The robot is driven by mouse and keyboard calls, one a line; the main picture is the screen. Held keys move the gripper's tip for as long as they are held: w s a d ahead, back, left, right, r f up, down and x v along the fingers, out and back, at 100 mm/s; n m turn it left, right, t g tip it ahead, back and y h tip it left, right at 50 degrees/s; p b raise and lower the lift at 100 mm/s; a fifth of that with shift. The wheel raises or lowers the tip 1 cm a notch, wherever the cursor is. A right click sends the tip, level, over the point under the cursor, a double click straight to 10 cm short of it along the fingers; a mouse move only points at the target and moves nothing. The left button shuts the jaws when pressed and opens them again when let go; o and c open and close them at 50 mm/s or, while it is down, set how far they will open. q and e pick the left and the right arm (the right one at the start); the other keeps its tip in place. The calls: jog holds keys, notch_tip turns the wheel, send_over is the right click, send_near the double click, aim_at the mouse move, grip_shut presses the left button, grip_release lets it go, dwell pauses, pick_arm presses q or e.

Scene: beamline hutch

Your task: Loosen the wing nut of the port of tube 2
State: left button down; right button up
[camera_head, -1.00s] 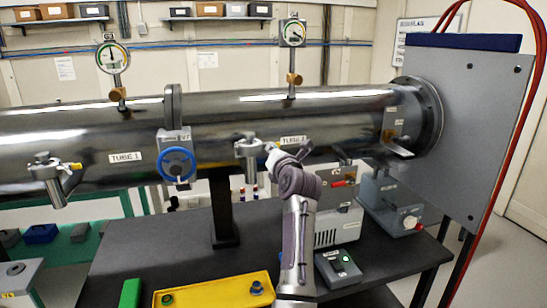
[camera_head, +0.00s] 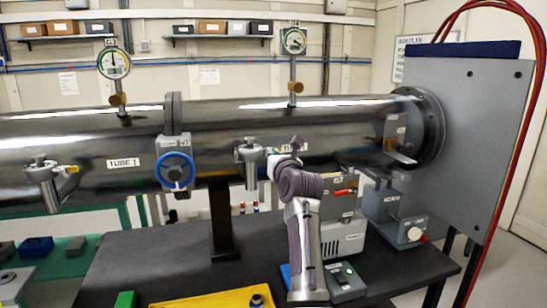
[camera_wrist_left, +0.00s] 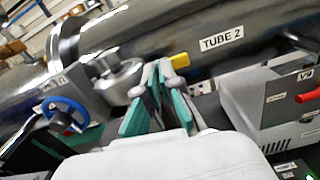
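The port of tube 2 (camera_head: 248,158) is a grey capped stub on the front of the steel tube (camera_head: 335,120). It also shows in the left wrist view (camera_wrist_left: 118,80), left of my fingers. The yellow wing nut (camera_wrist_left: 180,61) shows just beyond and right of my fingertips; in the head view my gripper hides it. My left gripper (camera_head: 274,163) is beside the port, partly covering the TUBE 2 label. In the wrist view its teal-padded fingers (camera_wrist_left: 158,72) have a narrow gap between them and nothing visible in it. Contact with the nut cannot be told. My right gripper is out of view.
The blue handwheel valve (camera_head: 175,170) is left of the port. Tube 1's port (camera_head: 43,180) is farther left. Below, the dark bench (camera_head: 160,262) holds a yellow tray (camera_head: 205,299) and grey instrument boxes (camera_head: 343,236) right of my arm.

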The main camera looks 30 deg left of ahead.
pick_arm(q)
jog(key=shift+r, duration=0.1)
jog(key=c, duration=1.4)
grip_release()
jog(key=shift+w, duration=0.1)
jog(key=shift+o, duration=0.2)
